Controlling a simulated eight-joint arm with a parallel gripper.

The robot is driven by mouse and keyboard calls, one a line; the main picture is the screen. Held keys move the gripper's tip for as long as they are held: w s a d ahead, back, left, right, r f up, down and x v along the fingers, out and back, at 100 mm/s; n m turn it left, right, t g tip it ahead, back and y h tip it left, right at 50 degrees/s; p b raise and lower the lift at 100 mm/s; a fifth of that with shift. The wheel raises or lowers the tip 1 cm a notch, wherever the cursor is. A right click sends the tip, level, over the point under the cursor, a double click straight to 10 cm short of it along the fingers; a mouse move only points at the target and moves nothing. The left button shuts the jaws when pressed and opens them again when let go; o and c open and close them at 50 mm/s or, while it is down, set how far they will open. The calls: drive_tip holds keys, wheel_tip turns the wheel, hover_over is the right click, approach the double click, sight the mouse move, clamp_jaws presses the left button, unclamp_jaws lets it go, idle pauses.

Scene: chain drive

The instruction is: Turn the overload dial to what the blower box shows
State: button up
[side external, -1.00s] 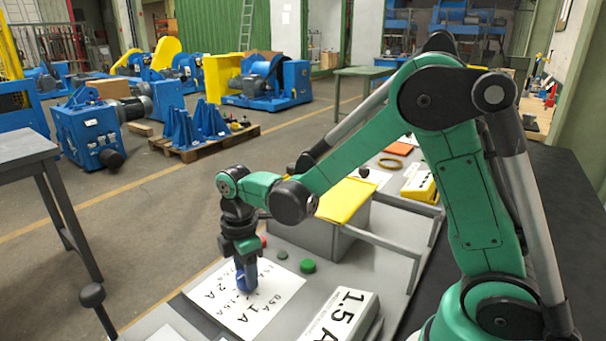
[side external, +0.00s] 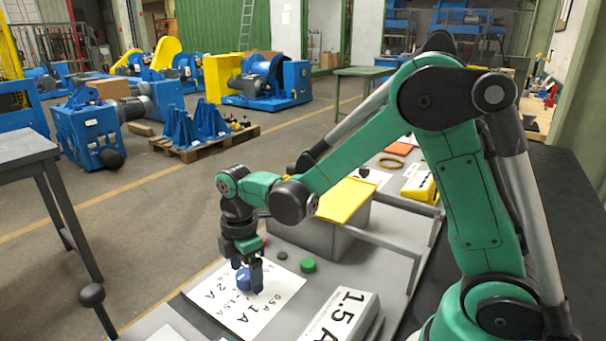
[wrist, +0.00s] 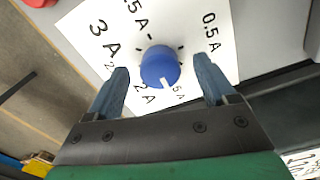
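The blue overload dial (side external: 243,280) sits on a white sheet (side external: 222,318) printed with amp values. In the wrist view the dial (wrist: 158,64) has a white pointer aimed down and slightly right, towards a label ending in "5 A"; the start of that label is unclear. A grey box (side external: 352,318), apparently the blower box, shows "1.5 A" in large print. My gripper (side external: 248,273) is over the dial. In the wrist view my gripper (wrist: 162,66) is open, with one finger on each side of the dial and gaps between.
A green button (side external: 308,266) and a dark button (side external: 282,255) lie behind the dial. A grey box with a yellow top (side external: 345,200) stands behind them, close to my forearm. A rail (side external: 375,243) runs beside it. A black knob (side external: 92,294) stands at the front left.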

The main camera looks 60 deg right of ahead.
drive_tip(key=shift+r, duration=2.8)
drive_tip(key=shift+s+r, duration=0.1)
drive_tip(key=shift+r, duration=0.05)
wheel_tip(320, 180, up, 3)
drive_tip(key=s+d+m+t, duration=0.1)
drive_tip(key=s+m+t, duration=0.15)
drive_tip(key=m, duration=0.25)
drive_tip(key=m+t, duration=0.5)
drive_tip(key=m, duration=0.5)
approach(246, 273)
drive_tip(key=shift+g, duration=0.25)
drive_tip(key=s+d+r, duration=0.1)
drive_tip(key=d+r, duration=0.1)
drive_tip(key=r, duration=0.1)
drive_tip(key=shift+s+d, duration=0.2)
drive_tip(key=shift+s, duration=0.15)
